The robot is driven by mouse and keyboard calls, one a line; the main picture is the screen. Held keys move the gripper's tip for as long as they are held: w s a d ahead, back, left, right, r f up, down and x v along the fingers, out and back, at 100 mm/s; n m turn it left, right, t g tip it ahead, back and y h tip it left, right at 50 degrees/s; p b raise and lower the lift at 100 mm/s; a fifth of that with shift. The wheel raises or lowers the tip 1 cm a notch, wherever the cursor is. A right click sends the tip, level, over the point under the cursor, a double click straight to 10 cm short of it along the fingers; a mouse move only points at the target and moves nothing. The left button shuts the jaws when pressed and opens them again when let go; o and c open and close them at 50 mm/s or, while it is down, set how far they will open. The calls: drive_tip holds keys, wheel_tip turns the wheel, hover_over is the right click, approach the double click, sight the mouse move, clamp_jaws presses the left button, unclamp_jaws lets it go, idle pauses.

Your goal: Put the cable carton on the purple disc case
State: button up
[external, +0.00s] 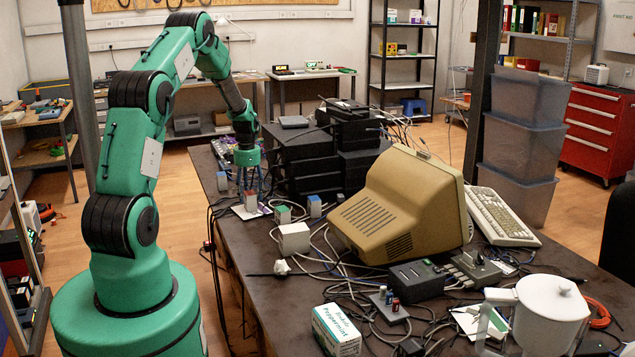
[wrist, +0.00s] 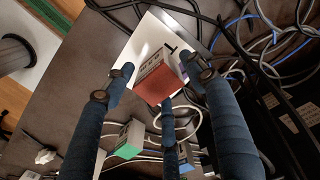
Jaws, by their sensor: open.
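A small white carton with a red top (wrist: 157,84) sits between the spread fingers of my gripper (wrist: 156,70) in the wrist view. In the external view this carton (external: 250,201) stands on the table below my gripper (external: 249,186). My gripper is open around it, with blue padded fingers. A flat white case with purple (external: 250,211) lies under the carton; its pale surface also shows in the wrist view (wrist: 150,38). The carton appears to rest on this case, but their contact is hidden.
Green-topped (external: 283,214) and blue-topped (external: 315,206) cartons stand close by on the right, with a white box (external: 294,238) in front. Black equipment (external: 305,160) is stacked behind. Loose cables cross the dark table (external: 225,222). A beige monitor (external: 400,205) blocks the right side.

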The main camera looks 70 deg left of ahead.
sight(250, 193)
wheel_tip(250, 193, up, 12)
drive_tip(key=p, duration=0.2)
drive_tip(key=shift+f+p, duration=0.25)
drive_tip(key=shift+p, duration=0.05)
idle(0.6)
drive_tip(key=w+d+r+t+y, duration=0.1)
drive_tip(key=w+d+r, duration=0.3)
drive_tip(key=d+r, duration=0.45)
drive_tip(key=w+d+r, duration=0.4)
drive_tip(key=d+r, duration=0.3)
drive_tip(key=d, duration=0.2)
drive_tip(key=d+r+t, duration=0.1)
drive_tip(key=d+r, duration=0.4)
drive_tip(key=d, duration=0.4)
drive_tip(key=d+r, duration=0.5)
drive_tip(key=d, duration=0.3)
drive_tip(key=s+d+r+t, duration=0.1)
drive_tip(key=s+d+r, duration=0.25)
drive_tip(key=d, duration=0.55)
drive_tip(key=s+d+r+t, duration=0.1)
drive_tip(key=s+d+r, duration=0.25)
drive_tip(key=d, duration=0.45)
drive_tip(key=s+d+f+t+h, duration=0.1)
drive_tip(key=s+d, duration=1.2)
drive_tip(key=s, duration=0.1)
drive_tip(key=shift+t, duration=0.3)
